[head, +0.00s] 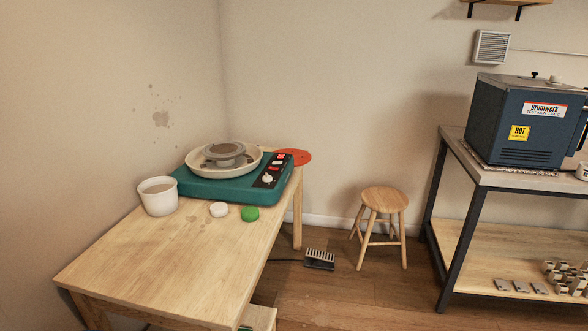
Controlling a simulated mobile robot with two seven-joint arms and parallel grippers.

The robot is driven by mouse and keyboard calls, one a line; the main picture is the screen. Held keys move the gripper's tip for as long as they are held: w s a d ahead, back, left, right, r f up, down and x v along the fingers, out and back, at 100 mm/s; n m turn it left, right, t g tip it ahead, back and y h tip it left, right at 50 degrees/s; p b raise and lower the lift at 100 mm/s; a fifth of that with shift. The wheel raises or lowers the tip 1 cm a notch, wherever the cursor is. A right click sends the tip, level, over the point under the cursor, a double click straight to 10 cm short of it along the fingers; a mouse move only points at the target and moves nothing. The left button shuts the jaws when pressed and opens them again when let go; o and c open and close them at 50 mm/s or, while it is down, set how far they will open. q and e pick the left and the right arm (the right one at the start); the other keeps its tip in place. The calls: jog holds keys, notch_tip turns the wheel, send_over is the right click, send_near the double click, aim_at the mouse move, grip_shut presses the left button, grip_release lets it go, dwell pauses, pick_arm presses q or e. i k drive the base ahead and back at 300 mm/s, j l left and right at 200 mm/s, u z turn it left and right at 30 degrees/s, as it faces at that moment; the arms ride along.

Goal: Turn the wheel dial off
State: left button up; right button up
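The pottery wheel (215,189) is a teal box with a cream splash pan (197,168) and a grey round wheel head (223,152) on top. It stands at the far end of the wooden table. Its black control panel (270,172) is on the right side of the top. A pale dial (267,178) sits at the near end of that panel, with a red switch (281,157) at the far end. The dial's setting is too small to read. Neither of my grippers shows in the head view.
A white bucket (159,203), a white round piece (219,210) and a green one (250,214) are on the wooden table (170,265). An orange disc (293,156) lies behind the wheel. A stool (384,197), a floor pedal (319,259) and a kiln (522,122) on a metal-framed table (450,145) are to the right.

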aim_at(267, 178)
jog(key=i+l+z, duration=0.1)
jog(key=i+z, duration=0.4)
jog(key=i, duration=0.55)
jog(key=i+l+u, duration=0.1)
jog(key=i+u, duration=0.15)
jog(key=i, duration=0.25)
jog(key=i+l+u, duration=0.2)
jog(key=i, duration=0.3)
